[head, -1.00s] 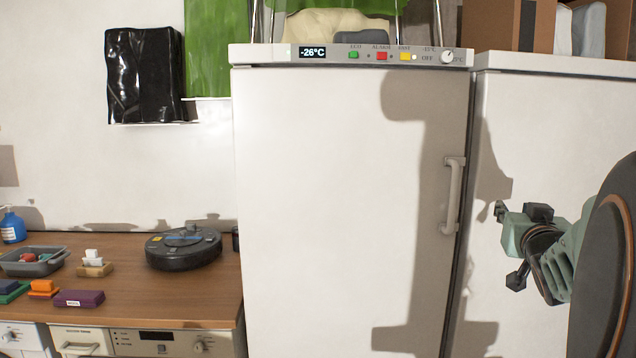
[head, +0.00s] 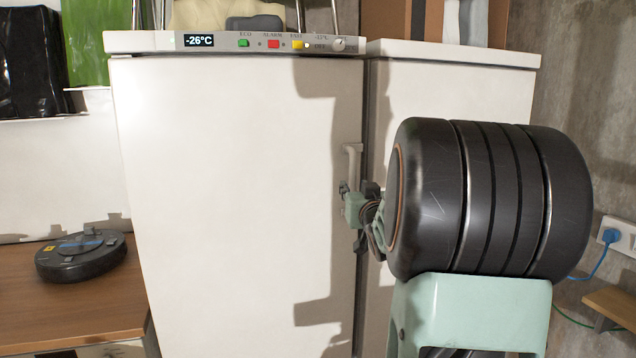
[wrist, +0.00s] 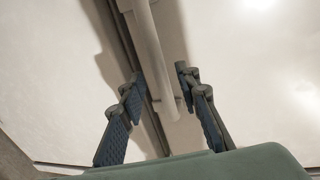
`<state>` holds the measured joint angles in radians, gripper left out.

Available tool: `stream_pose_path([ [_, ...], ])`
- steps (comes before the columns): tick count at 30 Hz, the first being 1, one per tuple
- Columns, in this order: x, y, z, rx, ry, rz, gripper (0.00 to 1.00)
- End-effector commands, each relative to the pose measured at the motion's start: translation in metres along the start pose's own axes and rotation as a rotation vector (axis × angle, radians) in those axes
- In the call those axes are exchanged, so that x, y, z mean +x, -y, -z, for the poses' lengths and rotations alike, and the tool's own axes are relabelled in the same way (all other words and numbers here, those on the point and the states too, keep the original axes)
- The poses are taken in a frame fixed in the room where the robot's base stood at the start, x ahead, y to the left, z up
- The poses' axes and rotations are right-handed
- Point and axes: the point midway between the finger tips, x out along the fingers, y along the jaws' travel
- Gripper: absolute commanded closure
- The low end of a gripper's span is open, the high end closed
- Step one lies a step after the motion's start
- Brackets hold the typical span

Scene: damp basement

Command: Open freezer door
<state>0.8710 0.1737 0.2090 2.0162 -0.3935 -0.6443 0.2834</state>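The white freezer door (head: 215,190) is shut, under a control strip reading -26°C. Its vertical handle (head: 352,158) is on the right edge, its lower part hidden behind my gripper (head: 346,188) in the head view. In the wrist view the handle (wrist: 150,50) runs down from the top, and its lower end lies between the two fingers of my gripper (wrist: 158,82). The fingers are open, with a gap visible on both sides of the handle. I cannot tell how deep the handle sits between them.
A second white cabinet (head: 455,90) stands directly right of the freezer. A wooden counter (head: 100,310) with a robot vacuum (head: 82,256) is on the left. A wall socket with a blue plug (head: 609,236) and a small wooden shelf (head: 612,303) are at the right.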

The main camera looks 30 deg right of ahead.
Motion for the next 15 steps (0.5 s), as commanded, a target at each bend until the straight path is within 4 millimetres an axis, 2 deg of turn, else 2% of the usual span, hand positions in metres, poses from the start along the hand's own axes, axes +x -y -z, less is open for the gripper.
stream_pose_path([
  [6, 0.028, 0.000, 0.000, 0.000, 0.000, 0.000, 0.70],
  [15, 0.038, 0.000, 0.000, 0.000, 0.000, 0.000, 0.70],
])
